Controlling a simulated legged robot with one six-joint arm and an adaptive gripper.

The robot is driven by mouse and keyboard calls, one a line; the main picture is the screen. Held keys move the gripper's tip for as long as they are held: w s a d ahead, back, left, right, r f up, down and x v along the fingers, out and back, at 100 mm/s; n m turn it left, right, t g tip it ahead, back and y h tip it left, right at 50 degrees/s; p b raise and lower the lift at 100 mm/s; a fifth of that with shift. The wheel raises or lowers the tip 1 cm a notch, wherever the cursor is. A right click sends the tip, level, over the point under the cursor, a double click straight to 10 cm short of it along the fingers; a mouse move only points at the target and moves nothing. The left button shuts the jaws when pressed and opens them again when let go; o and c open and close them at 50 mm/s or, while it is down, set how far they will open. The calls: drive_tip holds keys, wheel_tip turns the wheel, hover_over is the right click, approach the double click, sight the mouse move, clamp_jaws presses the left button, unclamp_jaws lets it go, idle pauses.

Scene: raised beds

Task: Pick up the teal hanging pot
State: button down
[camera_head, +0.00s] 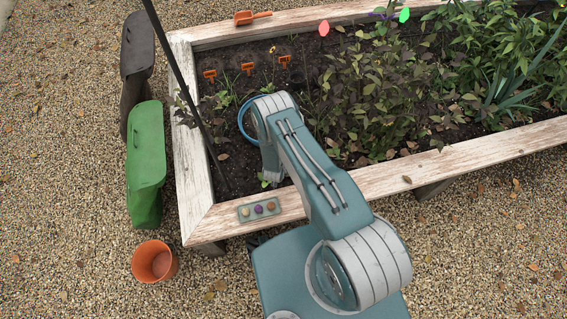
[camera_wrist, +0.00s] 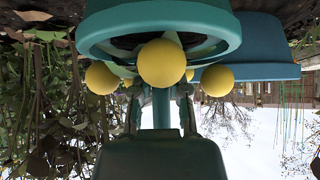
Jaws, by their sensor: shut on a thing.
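A teal pot (camera_wrist: 160,16) with dark soil and round yellow fruits (camera_wrist: 161,63) fills the top of the wrist view, where the sky is at the bottom. My gripper (camera_wrist: 160,104) is just below it in that picture, with its fingers closed on both sides of a slim upright teal piece. That piece appears to belong to the pot, but the fruits hide where they join. In the head view my arm hides the teal pot and most of the gripper, over the left end of the raised bed.
A blue pot (camera_wrist: 268,47) is close beside the teal one. The raised bed's pale wooden edge (camera_head: 191,172) carries a small tray (camera_head: 244,213) with round items. A dark pole (camera_head: 181,82) slants up at the bed's left. Green bag (camera_head: 146,150) and orange pot (camera_head: 154,261) stand on gravel.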

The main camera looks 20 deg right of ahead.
wheel_tip(320, 180, up, 2)
drive_tip(key=shift+w+r, duration=0.1)
drive_tip(key=shift+r, duration=0.15)
drive_tip(key=s+r, duration=1)
drive_tip(key=s, duration=0.4)
drive_tip(key=shift+a+r, duration=0.2)
drive_tip(key=shift+r, duration=0.05)
drive_tip(key=shift+s, duration=0.1)
